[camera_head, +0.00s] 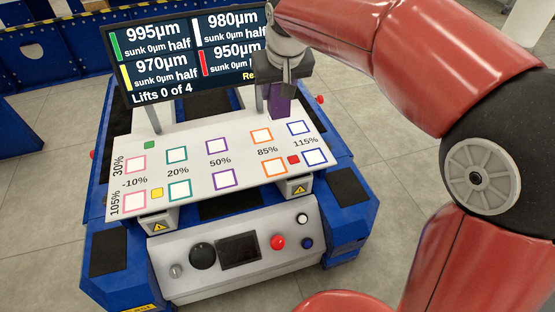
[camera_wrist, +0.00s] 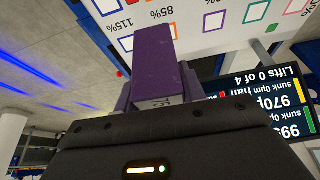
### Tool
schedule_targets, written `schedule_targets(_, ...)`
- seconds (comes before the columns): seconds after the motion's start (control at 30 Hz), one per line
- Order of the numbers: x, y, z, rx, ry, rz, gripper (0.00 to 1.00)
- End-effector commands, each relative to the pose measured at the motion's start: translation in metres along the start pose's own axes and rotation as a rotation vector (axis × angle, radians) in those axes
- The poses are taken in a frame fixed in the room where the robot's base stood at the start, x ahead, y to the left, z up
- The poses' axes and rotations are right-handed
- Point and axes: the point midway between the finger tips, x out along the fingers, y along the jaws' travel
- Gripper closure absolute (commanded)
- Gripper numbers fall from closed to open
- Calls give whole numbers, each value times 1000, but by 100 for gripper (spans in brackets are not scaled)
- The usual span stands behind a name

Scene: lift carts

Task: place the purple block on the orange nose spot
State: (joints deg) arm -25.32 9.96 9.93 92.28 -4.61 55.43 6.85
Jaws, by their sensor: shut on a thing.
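The purple block (camera_head: 280,101) hangs upright from my gripper (camera_head: 284,88), above the back right part of the white board. In the wrist view the block (camera_wrist: 155,65) sits between the fingers of my gripper (camera_wrist: 157,98), which is shut on it. Two orange-outlined squares lie in the 85% column: a back one (camera_head: 261,135) and a front one (camera_head: 274,167). Both look empty, and no label marks either as the nose. The block is apart from both, behind and to the right of the back one. Part of an orange outline (camera_wrist: 126,43) shows beside the block in the wrist view.
The white board (camera_head: 240,186) on a blue cart (camera_head: 107,210) has other coloured outlines and small green (camera_head: 149,145), yellow (camera_head: 157,193) and red (camera_head: 293,160) pieces. A screen (camera_head: 150,94) stands behind, reading "Lifts 0 of 4". A button panel (camera_head: 190,252) is in front.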

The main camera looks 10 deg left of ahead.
Motion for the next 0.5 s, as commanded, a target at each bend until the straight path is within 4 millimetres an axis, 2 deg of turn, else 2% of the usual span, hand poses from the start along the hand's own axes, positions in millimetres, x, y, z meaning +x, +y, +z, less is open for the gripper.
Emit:
schedule_targets(0.07,-12,-11,-2,-19,5,-10,100)
schedule_targets(0.17,-11,-16,1,-28,0,-15,100)
schedule_targets(0.27,5,-17,9,-29,-3,-15,100)
schedule_targets(0.5,60,-16,32,-28,-4,-15,100)
